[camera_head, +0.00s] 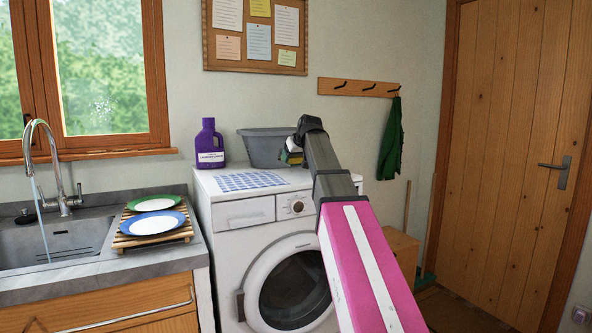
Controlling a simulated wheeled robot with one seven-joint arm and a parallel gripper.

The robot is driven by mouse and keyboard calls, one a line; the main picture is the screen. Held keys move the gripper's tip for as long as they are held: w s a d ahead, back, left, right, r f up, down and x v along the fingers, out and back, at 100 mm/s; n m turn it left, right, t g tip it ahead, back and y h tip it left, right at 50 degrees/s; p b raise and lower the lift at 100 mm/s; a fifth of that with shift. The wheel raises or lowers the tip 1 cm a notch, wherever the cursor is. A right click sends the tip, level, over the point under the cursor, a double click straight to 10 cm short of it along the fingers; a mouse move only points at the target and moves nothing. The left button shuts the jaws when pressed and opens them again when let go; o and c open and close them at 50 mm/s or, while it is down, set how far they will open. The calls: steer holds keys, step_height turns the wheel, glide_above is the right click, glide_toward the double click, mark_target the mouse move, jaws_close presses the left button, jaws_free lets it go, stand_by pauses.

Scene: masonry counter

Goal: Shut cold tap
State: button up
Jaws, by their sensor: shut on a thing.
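The chrome tap (63,200) stands behind the sink (85,238) at the left, with a tall curved spout. A thin blue stream of water (40,225) falls from the spout into the basin. Small handles show at the tap's base; I cannot tell which is cold. My gripper (291,150) is small and partly hidden at the far end of my arm, above the washing machine, well to the right of the tap. It is shut on a small yellow and green thing (291,158), perhaps a sponge, close to the grey tub.
A blue plate (152,223) and a green-rimmed plate (154,203) lie on a wooden rack between sink and washing machine (228,214). A purple bottle (209,145), a checked cloth (250,181) and a grey tub (262,148) are on the machine.

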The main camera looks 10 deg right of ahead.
mark_target(297, 176)
steer(key=shift+w+d+f, duration=0.4)
steer(key=shift+d, duration=0.25)
steer(key=shift+f, duration=2.05)
steer(key=shift+f, duration=0.1)
steer(key=o, duration=0.9)
steer(key=shift+o, duration=0.2)
